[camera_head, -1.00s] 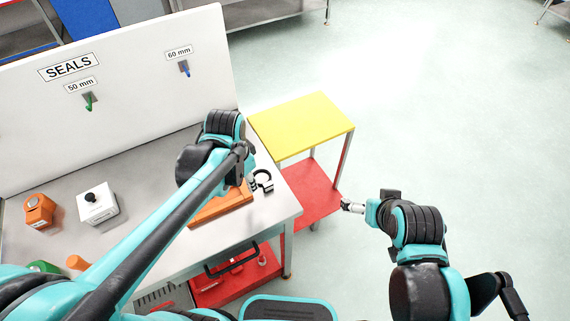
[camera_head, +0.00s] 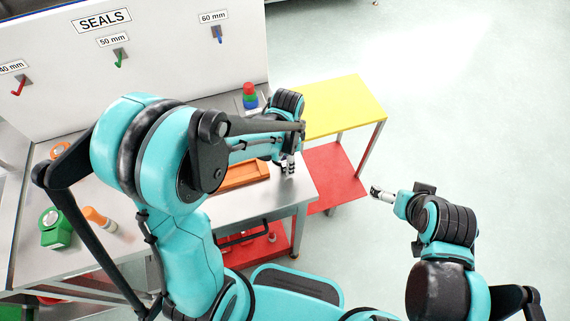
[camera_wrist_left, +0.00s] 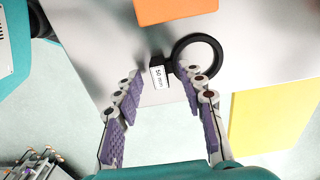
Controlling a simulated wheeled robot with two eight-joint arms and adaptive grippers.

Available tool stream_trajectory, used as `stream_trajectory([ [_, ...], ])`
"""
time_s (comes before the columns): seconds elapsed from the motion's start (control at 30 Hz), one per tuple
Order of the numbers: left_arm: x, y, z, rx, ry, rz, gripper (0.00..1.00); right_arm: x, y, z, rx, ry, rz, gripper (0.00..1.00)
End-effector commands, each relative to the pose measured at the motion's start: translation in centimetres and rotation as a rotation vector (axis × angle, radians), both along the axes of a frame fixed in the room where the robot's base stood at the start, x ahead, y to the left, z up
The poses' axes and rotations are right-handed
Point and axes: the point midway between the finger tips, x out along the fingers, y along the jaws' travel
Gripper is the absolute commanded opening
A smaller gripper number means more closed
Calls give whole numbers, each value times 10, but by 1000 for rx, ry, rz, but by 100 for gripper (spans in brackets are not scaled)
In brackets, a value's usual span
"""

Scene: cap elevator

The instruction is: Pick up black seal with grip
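The black seal (camera_wrist_left: 222,49) is a black ring lying on the grey table in the left wrist view. Its grip (camera_wrist_left: 158,76) is a small block with a white "50 mm" label. My left gripper (camera_wrist_left: 166,90) is open, its purple-padded fingers spread, with the labelled grip between the fingertips and the ring beside the right finger. In the head view, my left gripper (camera_head: 288,166) points down over the table's right end and the seal cannot be made out there. My right gripper (camera_head: 381,193) hangs over the floor at right; its finger opening is too small to judge.
An orange tray (camera_head: 246,175) lies beside the left gripper. A stack of coloured pieces (camera_head: 250,97) stands at the back. A yellow-topped side table (camera_head: 340,104) adjoins the table. The "SEALS" board (camera_head: 180,65) rises behind. Open floor lies to the right.

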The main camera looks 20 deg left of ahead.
Motion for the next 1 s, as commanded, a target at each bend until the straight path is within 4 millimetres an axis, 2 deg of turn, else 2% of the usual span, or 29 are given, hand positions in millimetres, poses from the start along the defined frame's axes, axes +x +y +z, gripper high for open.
stream_trajectory([
  [0.2,0,0,0,0,0,0,40,0,0,0,0,0,0,100],
  [0.23,0,0,0,0,0,0,34,0,0,0,0,0,0,100],
  [0.37,0,0,0,0,0,0,0,0,0,0,0,0,0,100],
  [0.77,0,0,1,0,0,0,0,0,0,1,0,0,0,100],
  [0.87,0,0,7,0,0,0,0,0,0,4,0,0,0,100],
  [1.0,0,0,24,0,0,0,0,0,0,11,0,0,0,100],
])
